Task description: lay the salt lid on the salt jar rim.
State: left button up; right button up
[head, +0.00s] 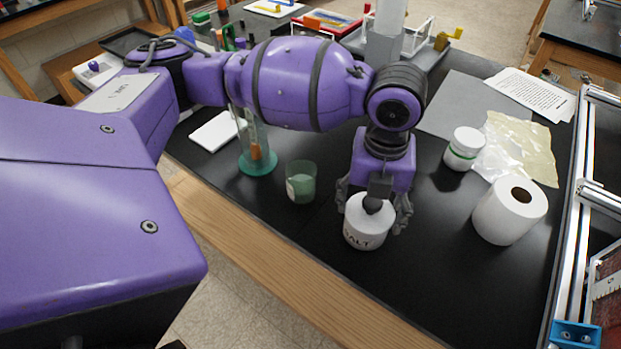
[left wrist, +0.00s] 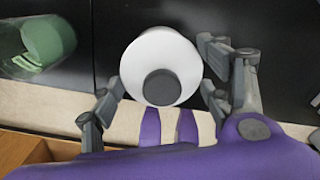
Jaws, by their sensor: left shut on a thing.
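The white salt jar (head: 366,237), with dark SALT lettering, stands upright near the table's front edge. The white salt lid (left wrist: 160,50), a round disc with a dark grey knob, is over the jar's top. In the head view its knob (head: 372,205) shows just under my left wrist. My left gripper (head: 373,210) points down and is shut on the lid, one finger on each side; the fingers also show in the left wrist view (left wrist: 162,90). The lid hides the rim, so I cannot tell whether they touch. My right gripper is not in view.
A green glass beaker (head: 301,182) and a tall cylinder with a green base (head: 257,163) stand left of the jar. Black tabletop (head: 430,270) is clear between jar and roll.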

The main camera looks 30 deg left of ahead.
aim_at(371, 201)
pick_arm(q)
jog(key=shift+f, duration=0.1)
jog(key=o, duration=1.1)
jog(key=shift+r, duration=0.45)
notch_tip(371, 201, up, 11)
jog(key=shift+r, duration=0.15)
